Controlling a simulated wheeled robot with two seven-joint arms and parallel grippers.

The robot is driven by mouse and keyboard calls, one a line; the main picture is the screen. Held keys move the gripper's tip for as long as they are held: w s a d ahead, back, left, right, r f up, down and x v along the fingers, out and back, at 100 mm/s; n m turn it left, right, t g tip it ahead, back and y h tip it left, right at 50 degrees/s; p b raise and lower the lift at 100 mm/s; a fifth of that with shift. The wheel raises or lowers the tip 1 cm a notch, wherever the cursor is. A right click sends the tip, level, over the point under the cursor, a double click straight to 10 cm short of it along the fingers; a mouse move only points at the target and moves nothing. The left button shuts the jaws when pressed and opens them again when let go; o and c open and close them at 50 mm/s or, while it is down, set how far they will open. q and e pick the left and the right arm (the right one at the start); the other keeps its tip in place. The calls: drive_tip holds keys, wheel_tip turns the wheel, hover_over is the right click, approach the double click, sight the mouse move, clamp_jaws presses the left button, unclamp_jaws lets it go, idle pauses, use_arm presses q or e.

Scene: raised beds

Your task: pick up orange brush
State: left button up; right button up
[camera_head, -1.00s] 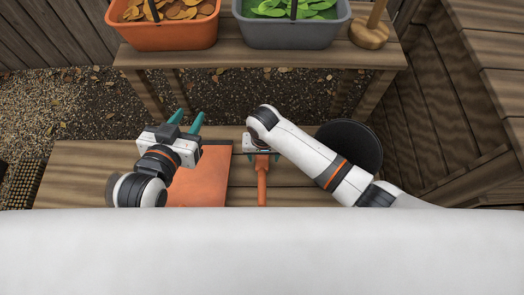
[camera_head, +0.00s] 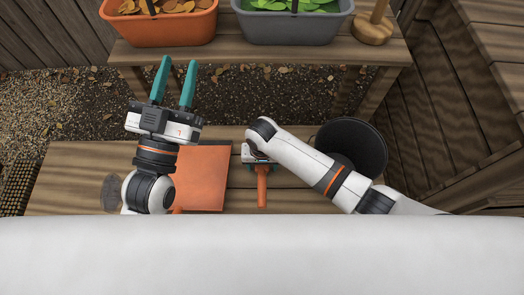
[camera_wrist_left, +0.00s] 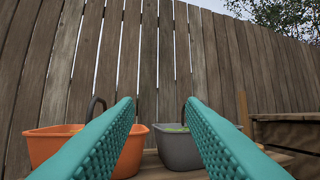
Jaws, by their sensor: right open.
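The orange brush (camera_head: 262,190) lies on the wooden bench, its orange handle pointing toward me. My right gripper (camera_head: 264,168) is pointed down over the brush's far part, with its jaws open. The gripper and wrist hide that far end, and I cannot tell whether the fingers touch it. My left gripper (camera_head: 174,82) is open and empty, with teal fingers pointing away from me, left of the brush and beyond the bench's far edge. Its fingers also show spread apart in the left wrist view (camera_wrist_left: 160,115), with nothing between them.
An orange flat panel (camera_head: 205,185) lies on the bench (camera_head: 80,175) left of the brush. A dark round bucket (camera_head: 365,140) stands to the right. A far shelf (camera_head: 230,55) holds an orange tub (camera_head: 165,30) of brown leaves, a grey tub (camera_head: 290,30) of green leaves and a wooden object (camera_head: 372,30).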

drive_tip(key=c, duration=1.2)
drive_tip(key=shift+o, duration=0.2)
drive_tip(key=shift+r, duration=0.1)
